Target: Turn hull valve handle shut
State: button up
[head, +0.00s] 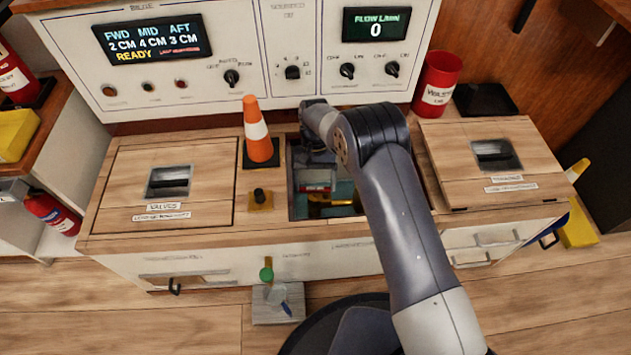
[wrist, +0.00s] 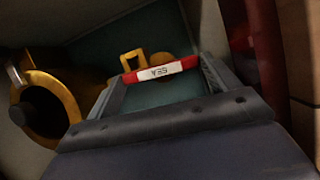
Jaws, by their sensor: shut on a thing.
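The hull valve handle is a red bar with a white label that seems to read "SEA" (wrist: 160,70). It lies crosswise between my gripper's two fingertips in the wrist view, and my gripper (wrist: 162,82) is shut on it. In the head view, my arm reaches down into the open square hatch (head: 291,205) in the wooden bench top. The red handle (head: 318,187) shows inside the opening, below my wrist. The fingers are mostly hidden there by my arm and shadow. The valve body under the handle is not clear.
A yellow ring-shaped fitting with a dark centre (wrist: 52,108) stands left of my fingers. Closed lids lie left (head: 205,205) and right (head: 525,150). A red bin (head: 437,82) stands behind.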

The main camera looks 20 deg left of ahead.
jog(key=shift+n, duration=0.6)
jog(key=o, duration=0.9)
jog(key=shift+c, duration=0.2)
jog(key=shift+a+r, duration=0.1)
